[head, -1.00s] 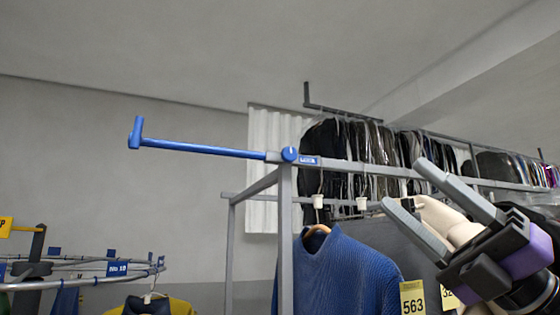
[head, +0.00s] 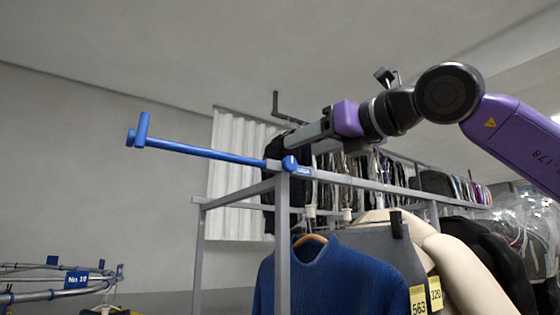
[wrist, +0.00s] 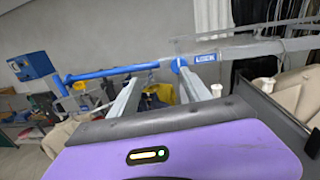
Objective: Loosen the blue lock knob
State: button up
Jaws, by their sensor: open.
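The blue lock knob (head: 290,164) sits on the grey rail where a blue rod (head: 210,152) slides out to the left, ending in an upright blue handle. A small blue label is just right of the knob. My gripper (head: 289,143) is just above the knob in the head view, its fingers pointing left and slightly down. In the wrist view my open gripper (wrist: 168,70) has two separated fingers. The knob (wrist: 176,65) shows at the right fingertip there, partly covered; I cannot tell whether they touch. Nothing is held.
A blue sweater (head: 330,280) hangs under the rail by the grey upright post (head: 283,235). Dark bagged garments and a cream mannequin form (head: 460,265) stand to the right. A round rail with a blue "No 10" tag (head: 77,280) is lower left. Space above the rod is clear.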

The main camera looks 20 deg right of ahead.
aim_at(292, 163)
jog(key=shift+m+h, duration=0.8)
jog(key=shift+h, duration=0.1)
jog(key=w+p, duration=0.1)
jog(key=w, duration=0.1)
jog(key=w+p, duration=0.1)
jog(key=w, duration=0.2)
jog(key=w+p, duration=0.1)
jog(key=w, duration=0.1)
jog(key=shift+w+d+f, duration=0.2)
jog(key=shift+d+f, duration=0.05)
jog(key=shift+d, duration=0.05)
jog(key=shift+w+a+f+p, duration=0.2)
jog(key=shift+w+p, duration=0.15)
jog(key=shift+w, duration=0.3)
grip_shut()
